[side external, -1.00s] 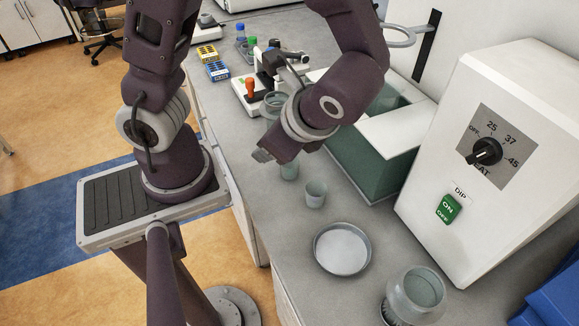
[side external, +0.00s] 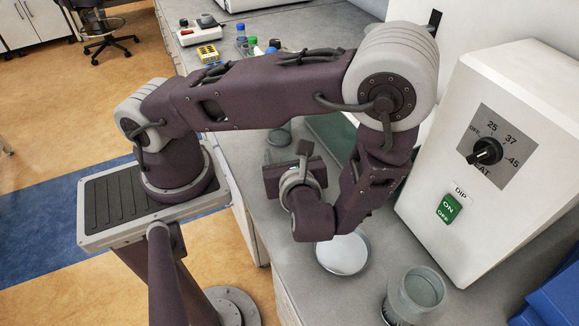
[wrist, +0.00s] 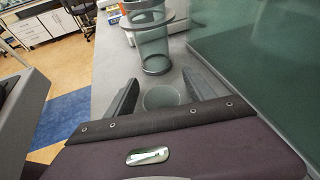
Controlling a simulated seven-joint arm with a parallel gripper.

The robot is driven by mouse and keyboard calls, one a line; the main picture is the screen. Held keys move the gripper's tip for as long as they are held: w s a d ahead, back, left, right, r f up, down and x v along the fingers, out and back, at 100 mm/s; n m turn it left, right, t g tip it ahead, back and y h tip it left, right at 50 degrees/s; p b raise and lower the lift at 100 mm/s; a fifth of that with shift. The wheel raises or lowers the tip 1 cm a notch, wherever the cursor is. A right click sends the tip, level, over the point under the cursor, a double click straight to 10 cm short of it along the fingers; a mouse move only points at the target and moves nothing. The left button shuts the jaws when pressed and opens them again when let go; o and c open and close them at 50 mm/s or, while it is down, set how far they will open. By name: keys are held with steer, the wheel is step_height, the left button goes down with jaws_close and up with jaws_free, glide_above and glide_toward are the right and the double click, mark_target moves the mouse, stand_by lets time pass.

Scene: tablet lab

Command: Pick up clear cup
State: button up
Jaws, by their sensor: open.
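A small clear cup (wrist: 162,97) shows in the wrist view, low in the picture, its round rim seen from above. My gripper (wrist: 166,90) is open, with one finger on each side of the cup in this view. I cannot tell whether the fingers touch it or how deep it sits between them. In the side external view my gripper's body is over the counter and my arm hides the cup.
A taller clear vessel with a ring around it (wrist: 152,52) stands just beyond the cup. A round metal dish (side external: 343,258) and a glass jar (side external: 418,292) are at the counter's near end. A white heater box (side external: 500,150) stands at the right.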

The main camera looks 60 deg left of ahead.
steer(key=shift+d+f, duration=0.2)
steer(key=shift+f, duration=0.2)
steer(key=c, duration=1.1)
